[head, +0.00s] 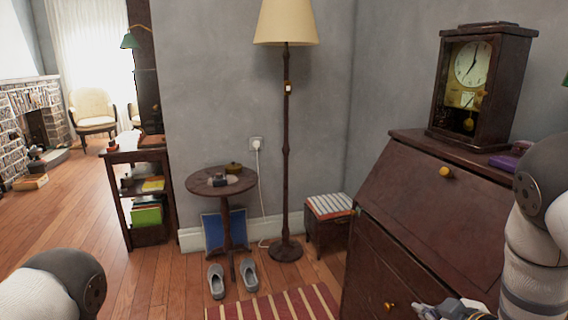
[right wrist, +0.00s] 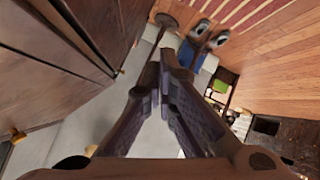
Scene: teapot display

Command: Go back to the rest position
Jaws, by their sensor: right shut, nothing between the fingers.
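My right gripper (head: 448,310) is at the bottom right edge of the head view, in front of the dark wooden bureau (head: 440,200). Only part of it shows there. In the right wrist view my right gripper (right wrist: 170,62) has its fingers together at the tips with nothing between them. The bureau's dark panels (right wrist: 50,50) fill the left of that view. My right arm stands at the right edge of the head view. A rounded part of my left arm shows at the bottom left; my left gripper is out of view.
A clock (head: 475,80) stands on the bureau. A small round table (head: 200,184) holds small objects; slippers (head: 216,282) lie below it. A floor lamp (head: 286,140), a low stool (head: 328,225) and a shelf unit (head: 125,200) stand near the wall. Open wooden floor (head: 60,230) is at left.

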